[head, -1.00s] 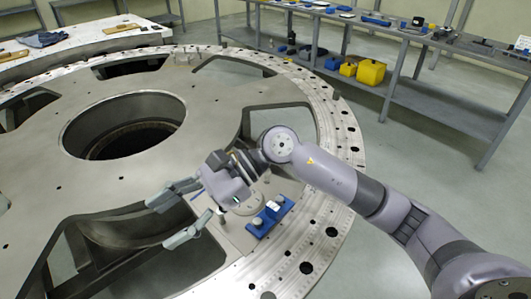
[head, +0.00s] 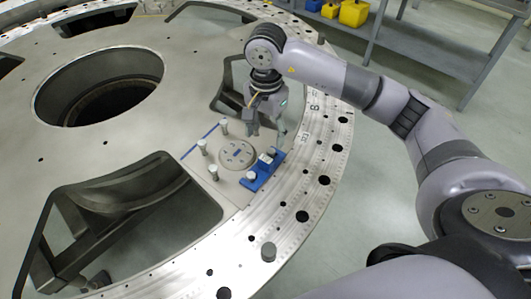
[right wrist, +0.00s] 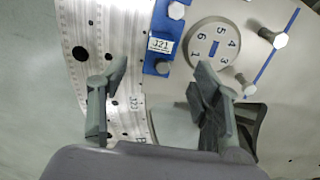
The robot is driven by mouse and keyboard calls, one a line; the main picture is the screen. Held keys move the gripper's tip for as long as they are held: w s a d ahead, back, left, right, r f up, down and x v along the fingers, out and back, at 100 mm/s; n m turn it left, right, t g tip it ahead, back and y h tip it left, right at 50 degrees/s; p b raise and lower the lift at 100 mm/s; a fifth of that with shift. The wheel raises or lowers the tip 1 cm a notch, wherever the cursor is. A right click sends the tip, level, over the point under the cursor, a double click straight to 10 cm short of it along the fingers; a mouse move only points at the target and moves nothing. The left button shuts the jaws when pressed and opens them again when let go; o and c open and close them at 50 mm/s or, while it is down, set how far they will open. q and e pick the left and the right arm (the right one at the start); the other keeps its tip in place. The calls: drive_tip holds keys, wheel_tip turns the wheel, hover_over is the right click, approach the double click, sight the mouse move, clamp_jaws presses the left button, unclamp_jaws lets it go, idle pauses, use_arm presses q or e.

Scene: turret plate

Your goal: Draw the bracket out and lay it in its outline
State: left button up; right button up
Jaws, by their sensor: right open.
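The blue bracket (head: 262,170) sits at the outer rim of the turret plate, beside a round numbered dial (head: 236,154). It carries bolt heads and a white label; in the right wrist view the bracket (right wrist: 158,62) shows at top centre, partly cut off. My right gripper (head: 268,127) points down on the far side of the bracket. It is open and empty, and its spread fingers also show in the right wrist view (right wrist: 161,72). A thin blue line (head: 200,141) lies on the plate; I cannot tell whether it belongs to the outline. My left gripper is not in view.
Several upright pins (head: 213,172) stand around the dial. The turret plate (head: 150,135) has large openings and a round central hole. A shelf bench (head: 440,50) with yellow bins stands beyond.

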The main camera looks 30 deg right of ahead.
sight(266, 159)
wheel_tip(266, 159, down, 11)
drive_tip(key=shift+f+p, duration=0.2)
drive_tip(key=shift+p, duration=0.9)
drive_tip(key=shift+c, duration=0.5)
clamp_jaws()
